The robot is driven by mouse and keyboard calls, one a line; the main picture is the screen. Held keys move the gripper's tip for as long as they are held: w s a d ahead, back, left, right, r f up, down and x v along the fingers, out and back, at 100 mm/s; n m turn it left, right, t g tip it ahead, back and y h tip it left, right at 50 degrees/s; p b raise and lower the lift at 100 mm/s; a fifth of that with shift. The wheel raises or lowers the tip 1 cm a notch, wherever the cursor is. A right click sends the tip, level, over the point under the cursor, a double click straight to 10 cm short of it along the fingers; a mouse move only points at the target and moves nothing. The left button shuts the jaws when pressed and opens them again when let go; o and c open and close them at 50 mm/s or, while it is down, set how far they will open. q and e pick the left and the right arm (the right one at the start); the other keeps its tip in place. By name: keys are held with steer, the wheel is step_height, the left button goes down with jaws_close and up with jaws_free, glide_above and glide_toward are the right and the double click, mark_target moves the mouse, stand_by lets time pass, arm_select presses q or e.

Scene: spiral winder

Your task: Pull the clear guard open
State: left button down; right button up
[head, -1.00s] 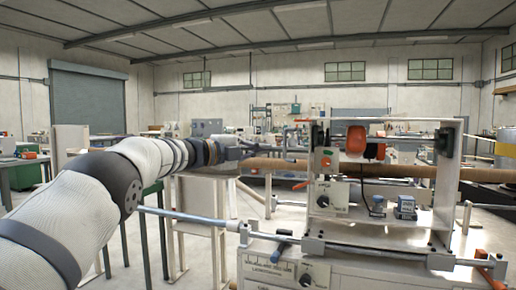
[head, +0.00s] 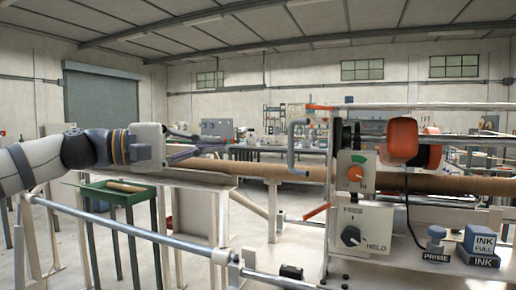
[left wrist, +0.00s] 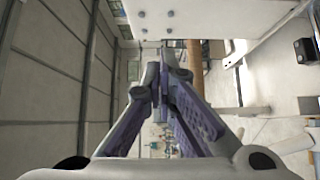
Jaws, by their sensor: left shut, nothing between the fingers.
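The clear guard is hard to make out against the room. Orange strips at its top (head: 320,107) and bottom (head: 316,212) seem to mark its edges, at the left end of the winder's frame. A grey bent handle (head: 293,148) stands out to the left between them. My left gripper (head: 196,150) is left of the handle, apart from it, pointing right. Its fingers are shut and empty; they also meet in the left wrist view (left wrist: 165,62). My right gripper is not in view.
A long brown tube (head: 255,169) runs behind my left gripper into the winder. A steel rail (head: 150,236) crosses the lower left.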

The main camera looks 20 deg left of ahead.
arm_select(q)
steer(key=w+d, duration=0.3)
steer(key=d, duration=0.7)
steer(key=shift+w+d, duration=0.35)
steer(key=shift+w, duration=0.05)
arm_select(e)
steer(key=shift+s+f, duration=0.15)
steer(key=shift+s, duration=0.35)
arm_select(q)
steer(key=shift+f, duration=0.1)
